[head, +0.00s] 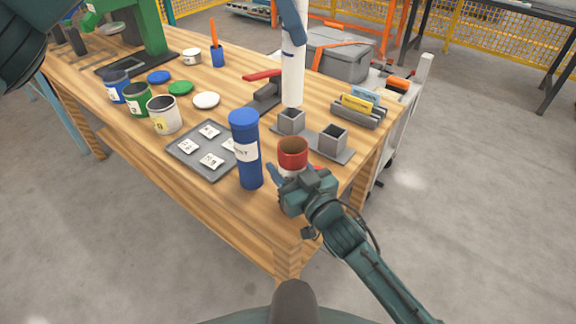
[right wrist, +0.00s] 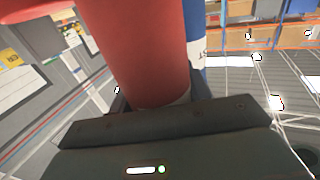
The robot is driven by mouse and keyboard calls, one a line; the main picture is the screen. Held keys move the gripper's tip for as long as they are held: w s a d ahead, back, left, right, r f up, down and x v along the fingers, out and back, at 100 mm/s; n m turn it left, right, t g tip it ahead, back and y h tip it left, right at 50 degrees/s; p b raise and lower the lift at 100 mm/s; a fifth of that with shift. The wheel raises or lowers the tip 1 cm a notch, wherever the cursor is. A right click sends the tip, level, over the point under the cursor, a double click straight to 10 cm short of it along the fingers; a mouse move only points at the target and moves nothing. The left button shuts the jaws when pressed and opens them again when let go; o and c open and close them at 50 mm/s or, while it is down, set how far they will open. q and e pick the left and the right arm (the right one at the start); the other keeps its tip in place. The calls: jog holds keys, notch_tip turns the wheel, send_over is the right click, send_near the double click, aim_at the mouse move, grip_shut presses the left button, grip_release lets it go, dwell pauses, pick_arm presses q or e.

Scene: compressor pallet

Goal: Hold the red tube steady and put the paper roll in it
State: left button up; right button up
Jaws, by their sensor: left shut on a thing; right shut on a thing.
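The red tube (head: 292,158) stands upright near the table's front right corner, its open top facing up. My right gripper (head: 294,181) is shut on its lower part. In the right wrist view the red tube (right wrist: 145,55) rises between the fingers, with a white band low on it. The white paper roll (head: 292,82) hangs upright in my left gripper (head: 292,28), at the top of the head view. Its lower end shows above the tube's mouth in the picture, apart from it. The exact height and depth gap cannot be told. Most of the left arm is out of view.
A tall blue tube (head: 245,150) stands just left of the red tube. Behind are two grey square sockets (head: 291,121) (head: 332,139) and a card holder (head: 358,112). A grey tray (head: 188,160) with labelled pieces and several cans (head: 164,115) are further left.

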aim_at(293, 100)
pick_arm(q)
jog(key=shift+f, duration=6.5)
jog(key=o, duration=1.1)
jog(key=v, duration=1.2)
pick_arm(e)
jog(key=o, duration=1)
jog(key=shift+o, duration=0.2)
